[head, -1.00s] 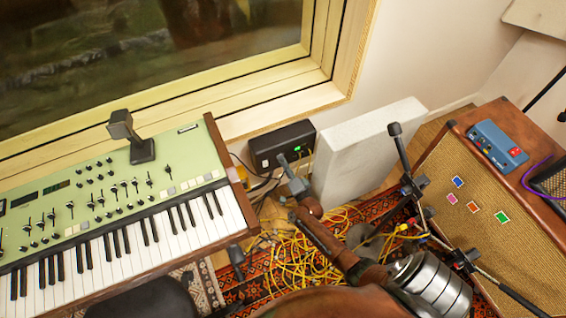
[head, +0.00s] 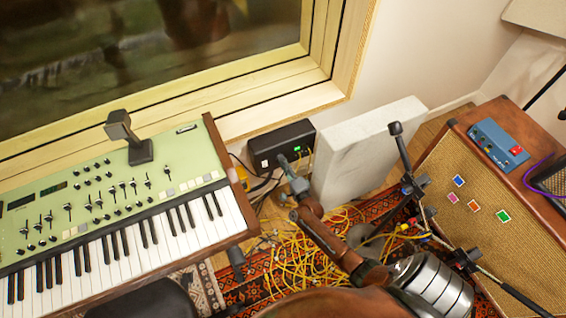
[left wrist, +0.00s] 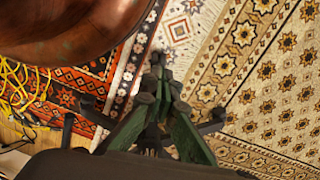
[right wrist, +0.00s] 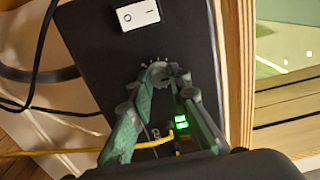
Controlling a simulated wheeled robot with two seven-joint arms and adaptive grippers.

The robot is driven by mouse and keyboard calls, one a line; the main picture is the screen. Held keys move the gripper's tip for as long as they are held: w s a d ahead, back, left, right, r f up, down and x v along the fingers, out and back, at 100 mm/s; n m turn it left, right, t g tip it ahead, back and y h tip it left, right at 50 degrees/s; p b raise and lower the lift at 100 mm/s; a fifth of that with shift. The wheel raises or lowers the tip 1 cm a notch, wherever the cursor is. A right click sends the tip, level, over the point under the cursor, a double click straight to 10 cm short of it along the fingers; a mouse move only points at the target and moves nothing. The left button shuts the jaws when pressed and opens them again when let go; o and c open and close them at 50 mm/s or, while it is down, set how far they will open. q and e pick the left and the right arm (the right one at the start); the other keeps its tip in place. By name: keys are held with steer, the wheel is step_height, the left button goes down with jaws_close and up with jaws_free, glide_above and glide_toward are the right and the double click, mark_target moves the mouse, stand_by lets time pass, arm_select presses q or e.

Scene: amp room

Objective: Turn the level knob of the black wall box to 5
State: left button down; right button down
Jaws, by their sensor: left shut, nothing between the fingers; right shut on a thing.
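The black wall box (head: 284,136) sits below the window frame in the head view. In the right wrist view the box (right wrist: 95,45) shows a white rocker switch (right wrist: 138,14), a round knob (right wrist: 158,70) with marks around it, and a small green lit display (right wrist: 180,122). My right gripper (head: 283,161) is at the box front. In its wrist view the right gripper (right wrist: 160,82) is shut on the knob; its fingers partly hide it. The display's digits are too small to read. My left gripper (left wrist: 158,70) is shut and empty above the patterned rugs.
A pale panel (head: 365,150) stands close right of the box. A green keyboard (head: 110,200) is to the left. Yellow cables (head: 290,262) lie tangled on the rug below. A brown amplifier (head: 490,205) with a blue pedal (head: 497,145) stands at the right.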

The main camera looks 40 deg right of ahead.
arm_select(q)
steer(key=shift+w, duration=0.2)
arm_select(e)
steer(key=shift+d, duration=0.15)
steer(key=c, duration=2.1)
jaws_free()
arm_select(q)
steer(key=shift+w+d, duration=0.1)
steer(key=shift+w, duration=0.4)
arm_select(e)
steer(key=shift+o, duration=1.4)
arm_select(q)
steer(key=shift+s, duration=0.35)
arm_select(e)
steer(key=v, duration=1.2)
